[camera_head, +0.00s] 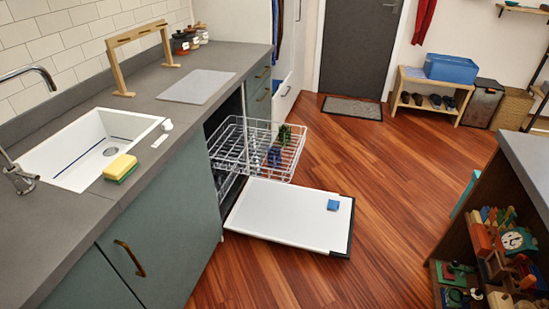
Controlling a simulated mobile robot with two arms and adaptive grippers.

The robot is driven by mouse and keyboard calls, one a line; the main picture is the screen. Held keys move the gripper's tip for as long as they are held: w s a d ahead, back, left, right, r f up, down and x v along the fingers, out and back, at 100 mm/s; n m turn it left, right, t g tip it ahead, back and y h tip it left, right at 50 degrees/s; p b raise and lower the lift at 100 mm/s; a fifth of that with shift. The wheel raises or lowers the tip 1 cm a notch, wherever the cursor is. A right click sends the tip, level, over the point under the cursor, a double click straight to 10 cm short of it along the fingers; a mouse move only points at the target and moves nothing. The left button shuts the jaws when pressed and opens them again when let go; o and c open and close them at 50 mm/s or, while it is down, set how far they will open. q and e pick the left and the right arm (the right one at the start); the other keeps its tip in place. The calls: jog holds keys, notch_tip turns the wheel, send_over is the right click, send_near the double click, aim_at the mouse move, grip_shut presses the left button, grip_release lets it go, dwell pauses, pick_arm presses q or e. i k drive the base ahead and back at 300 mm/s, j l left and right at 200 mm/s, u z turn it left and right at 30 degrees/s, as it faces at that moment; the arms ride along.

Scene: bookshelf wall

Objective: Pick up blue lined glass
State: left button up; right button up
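A dark blue item (274,156), which may be the blue lined glass, stands in the pulled-out upper rack (226,135) of the open dishwasher. It is small and partly behind the rack wires, so I cannot make out any lines on it. A green item (285,133) is just behind it in the same rack. Neither of my grippers is in view.
A grey counter (150,85) with a white sink (85,150) and a yellow-green sponge (121,167) runs along the left. A shelf unit with toys (517,240) stands at the right. The wooden floor (400,190) between is clear.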

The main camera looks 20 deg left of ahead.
aim_at(273, 159)
jog(key=i+j, duration=0.2)
jog(key=i, duration=0.35)
jog(key=i+j, duration=0.2)
jog(key=i, duration=0.35)
jog(key=i+j, duration=0.2)
jog(key=i, duration=0.35)
jog(key=u, duration=0.05)
